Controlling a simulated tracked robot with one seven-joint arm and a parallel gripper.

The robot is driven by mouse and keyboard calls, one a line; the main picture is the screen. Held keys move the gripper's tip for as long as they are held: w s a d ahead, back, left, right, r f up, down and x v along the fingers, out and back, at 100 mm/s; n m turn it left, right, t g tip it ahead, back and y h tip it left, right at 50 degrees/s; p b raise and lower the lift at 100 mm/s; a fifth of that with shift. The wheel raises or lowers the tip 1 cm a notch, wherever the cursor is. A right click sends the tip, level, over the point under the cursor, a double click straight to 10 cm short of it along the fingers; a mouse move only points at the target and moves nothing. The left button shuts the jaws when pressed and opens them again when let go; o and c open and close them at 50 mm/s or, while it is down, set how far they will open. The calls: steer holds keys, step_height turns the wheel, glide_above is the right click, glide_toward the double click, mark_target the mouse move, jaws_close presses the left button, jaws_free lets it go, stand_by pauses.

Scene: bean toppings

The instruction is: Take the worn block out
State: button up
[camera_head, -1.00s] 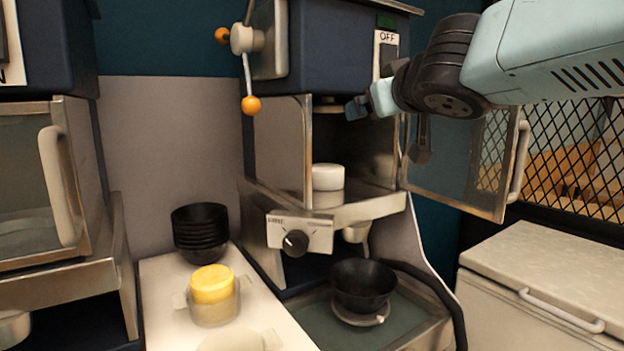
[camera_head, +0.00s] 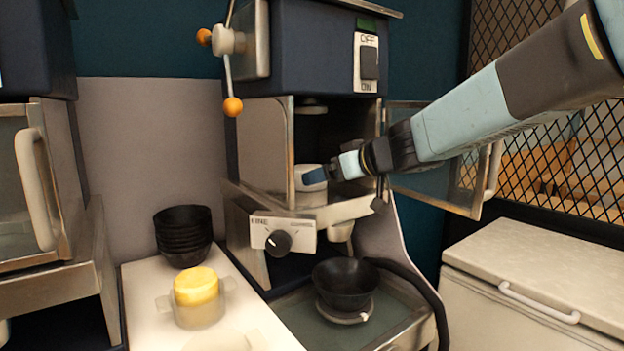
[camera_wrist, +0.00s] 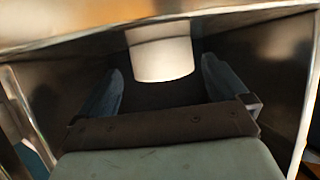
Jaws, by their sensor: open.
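A white round block (camera_head: 303,180) sits inside the open chamber of the dark blue machine. In the wrist view the white block (camera_wrist: 160,58) shows at the top centre, between my two blue fingers. My gripper (camera_head: 322,176) reaches into the chamber from the right, and a finger covers part of the block. In the wrist view my gripper (camera_wrist: 162,72) is open, one finger on each side of the block, with dark gaps between; contact is not visible. A yellow block (camera_head: 196,287) sits in a clear holder on the white counter.
The machine's glass door (camera_head: 435,185) stands open to the right, behind my arm. A dial panel (camera_head: 283,235) lies below the chamber. A black bowl (camera_head: 345,284) stands under the spout, and stacked black bowls (camera_head: 183,235) stand left. A white chest (camera_head: 540,275) is at right.

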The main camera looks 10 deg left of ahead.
mark_target(308, 169)
steer(key=shift+a+r+x, duration=0.1)
steer(key=shift+r+x, duration=0.1)
steer(key=shift+x, duration=1.15)
steer(key=shift+a+r+x, duration=0.1)
steer(key=shift+r+x, duration=0.1)
steer(key=shift+x, duration=1.15)
steer(key=shift+s, duration=0.1)
steer(key=c, duration=0.9)
